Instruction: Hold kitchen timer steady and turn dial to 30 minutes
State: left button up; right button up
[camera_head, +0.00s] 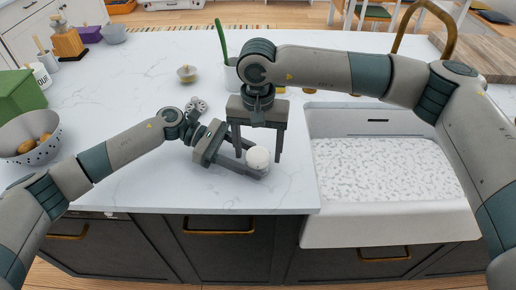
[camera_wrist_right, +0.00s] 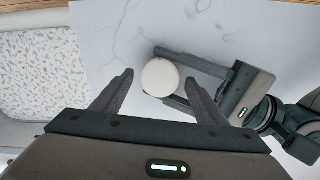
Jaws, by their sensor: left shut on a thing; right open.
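The kitchen timer (camera_head: 258,157) is a small round white thing near the counter's front edge, left of the sink. My left gripper (camera_head: 253,160) is shut on it, with its fingers along two sides. The timer also shows in the right wrist view (camera_wrist_right: 160,77), its pale round top facing the camera; no dial marks can be made out. My right gripper (camera_head: 258,158) is open and points down over the timer, its fingers apart on either side. In the right wrist view the right fingertips (camera_wrist_right: 160,78) stand clear of the timer.
A white sink (camera_head: 360,222) with a speckled basin lies right of the timer. A grey colander (camera_head: 28,140) and a green box (camera_head: 20,95) stand at the left. A small lidded pot (camera_head: 187,73) stands behind. The marble counter (camera_head: 130,85) is mostly clear.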

jog(key=shift+c, duration=0.4)
jog(key=c, duration=1)
jog(key=shift+m, duration=3)
jog(key=o, duration=1.1)
